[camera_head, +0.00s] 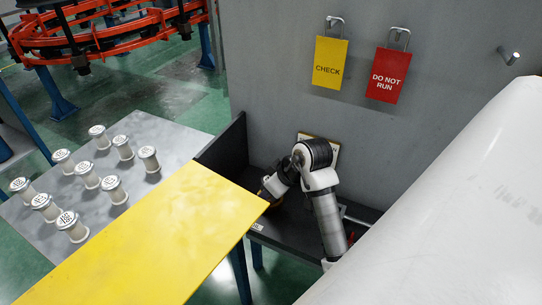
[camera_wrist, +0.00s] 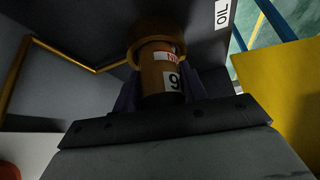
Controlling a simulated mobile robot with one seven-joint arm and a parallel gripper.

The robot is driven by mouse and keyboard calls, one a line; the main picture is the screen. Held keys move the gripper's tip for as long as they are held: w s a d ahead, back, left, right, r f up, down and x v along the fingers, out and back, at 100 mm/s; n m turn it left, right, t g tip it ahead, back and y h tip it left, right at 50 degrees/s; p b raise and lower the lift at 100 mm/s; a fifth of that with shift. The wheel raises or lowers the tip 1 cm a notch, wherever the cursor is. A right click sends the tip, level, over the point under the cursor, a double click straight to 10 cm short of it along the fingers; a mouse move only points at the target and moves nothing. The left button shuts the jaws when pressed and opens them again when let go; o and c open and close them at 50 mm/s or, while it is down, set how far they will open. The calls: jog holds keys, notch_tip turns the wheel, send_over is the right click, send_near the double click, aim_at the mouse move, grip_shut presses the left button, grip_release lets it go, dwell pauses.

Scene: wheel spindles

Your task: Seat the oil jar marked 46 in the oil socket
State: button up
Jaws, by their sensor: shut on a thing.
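My gripper (camera_head: 267,194) reaches low into the black bay beside the grey wall. In the wrist view, its dark fingers are shut on an amber-brown jar (camera_wrist: 158,76). A white label on the jar shows one dark digit like a 9, possibly an inverted 6, and a bit of red lettering. The rest of the label is hidden, so I cannot read 46. A wider brown ring (camera_wrist: 155,30) surrounds the jar's far end; I cannot tell whether it is the jar's cap or a socket. A white OIL tag (camera_wrist: 222,14) is close by on the dark surface.
A yellow panel (camera_head: 150,240) lies directly left of my gripper. The black bay (camera_head: 228,151) has raised sides. Several labelled white spindles (camera_head: 87,175) stand on a grey table. CHECK (camera_head: 331,62) and DO NOT RUN (camera_head: 387,76) tags hang on the wall.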

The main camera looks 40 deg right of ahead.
jog(key=shift+f, duration=0.1)
jog(key=o, duration=1.1)
jog(key=shift+r, duration=0.2)
jog(key=b+v, duration=0.2)
jog(key=v, duration=1)
jog(key=shift+f, duration=0.1)
